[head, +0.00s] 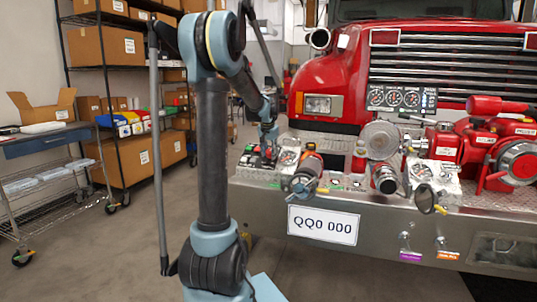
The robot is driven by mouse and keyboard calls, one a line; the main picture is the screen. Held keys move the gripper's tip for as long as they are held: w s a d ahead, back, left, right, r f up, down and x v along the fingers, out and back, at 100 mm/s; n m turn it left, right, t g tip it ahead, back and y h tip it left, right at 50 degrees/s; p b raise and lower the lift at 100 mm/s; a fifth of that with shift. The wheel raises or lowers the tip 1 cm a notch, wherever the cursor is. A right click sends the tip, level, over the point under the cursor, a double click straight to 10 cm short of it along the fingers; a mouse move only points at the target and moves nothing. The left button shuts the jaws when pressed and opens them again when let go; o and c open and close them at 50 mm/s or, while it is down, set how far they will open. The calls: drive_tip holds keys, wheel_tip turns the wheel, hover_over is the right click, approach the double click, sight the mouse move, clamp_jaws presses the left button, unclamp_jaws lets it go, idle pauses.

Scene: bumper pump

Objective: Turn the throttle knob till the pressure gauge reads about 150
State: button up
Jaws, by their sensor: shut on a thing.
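My gripper (262,158) is at the left end of the truck's bumper, low over a small silver control panel (289,144). It is shut on what appears to be the throttle knob, which the fingers hide. A round gauge (288,157) sits on this panel just right of my gripper. A row of three larger gauges (394,98) stands on a dark panel behind the pump. The needles are too small to read, and I cannot tell which gauge is the pressure gauge.
The red fire truck (345,85) fills the right side. Its bumper (270,202) carries a red pump (480,140), capped outlets (385,177) and a second small panel (430,172). Shelves with cardboard boxes (105,45) and a wire cart (40,185) stand left. The floor before the bumper is clear.

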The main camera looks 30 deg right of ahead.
drive_tip(key=shift+w+a, duration=0.1)
drive_tip(key=o, duration=1.1)
drive_tip(key=v, duration=1.2)
